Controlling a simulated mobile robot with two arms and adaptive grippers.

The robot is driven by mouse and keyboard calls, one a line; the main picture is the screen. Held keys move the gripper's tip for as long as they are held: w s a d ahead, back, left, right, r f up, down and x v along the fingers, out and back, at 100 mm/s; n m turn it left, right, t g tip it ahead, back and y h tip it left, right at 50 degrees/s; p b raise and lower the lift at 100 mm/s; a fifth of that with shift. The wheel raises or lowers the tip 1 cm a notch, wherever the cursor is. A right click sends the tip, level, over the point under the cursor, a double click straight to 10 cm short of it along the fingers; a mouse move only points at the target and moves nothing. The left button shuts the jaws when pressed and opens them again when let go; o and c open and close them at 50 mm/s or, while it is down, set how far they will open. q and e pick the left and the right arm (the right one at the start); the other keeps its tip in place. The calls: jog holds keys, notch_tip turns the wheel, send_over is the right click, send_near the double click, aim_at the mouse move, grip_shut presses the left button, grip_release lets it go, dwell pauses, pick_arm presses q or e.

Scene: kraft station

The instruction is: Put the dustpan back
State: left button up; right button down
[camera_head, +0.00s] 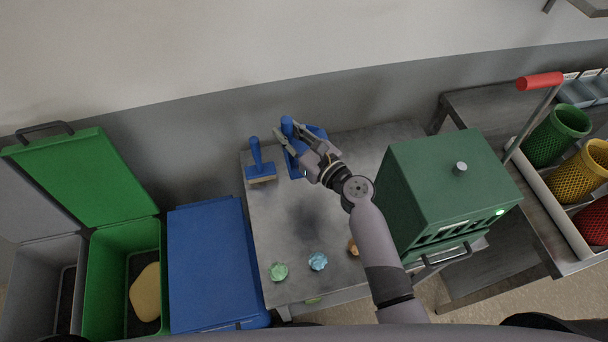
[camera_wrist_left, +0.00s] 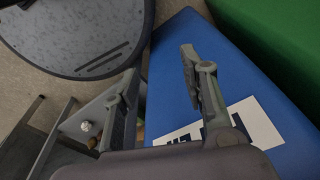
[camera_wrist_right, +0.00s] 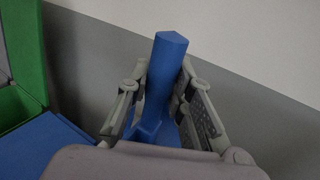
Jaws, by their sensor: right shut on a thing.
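The blue dustpan (camera_head: 292,163) is at the back of the grey metal table, beside a blue hand brush (camera_head: 261,172) with pale bristles. My right gripper (camera_head: 285,133) is shut on the dustpan's upright handle; the wrist view shows the blue handle (camera_wrist_right: 163,75) between the two fingers (camera_wrist_right: 157,103). The arm and gripper partly hide the dustpan's pan, and I cannot tell whether it touches the table. My left gripper (camera_wrist_left: 160,85) shows in its own wrist view, with its fingers apart and nothing between them, above a blue lid with a white label.
On the table (camera_head: 290,218) lie a green crumpled piece (camera_head: 278,271), a blue one (camera_head: 318,261) and an orange one (camera_head: 353,247). A green box machine (camera_head: 440,190) stands at right. Left are a closed blue bin (camera_head: 212,260) and an open green bin (camera_head: 95,280).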

aim_at(291, 160)
jog(key=shift+f+b, duration=0.35)
jog(key=shift+f, duration=0.1)
pick_arm(q)
jog(key=s+f+b, duration=0.6)
jog(key=f, duration=0.1)
pick_arm(e)
jog(key=f, duration=0.2)
jog(key=s+f, duration=0.1)
jog(key=f, duration=0.2)
jog(key=shift+s, duration=0.2)
jog(key=f+b, duration=0.2)
jog(key=f, duration=0.1)
jog(key=shift+w+f+b, duration=0.1)
jog(key=shift+w+b, duration=0.2)
jog(key=shift+b, duration=0.05)
notch_tip(291, 160, down, 11)
jog(key=b, duration=1)
jog(key=shift+r+b, duration=0.2)
jog(key=shift+b, duration=0.2)
pick_arm(q)
notch_tip(291, 160, down, 13)
jog(key=w, duration=0.2)
jog(key=shift+w+a, duration=0.15)
jog(key=shift+w, duration=0.25)
pick_arm(e)
jog(key=shift+r, duration=0.1)
pick_arm(q)
jog(key=shift+f, duration=0.1)
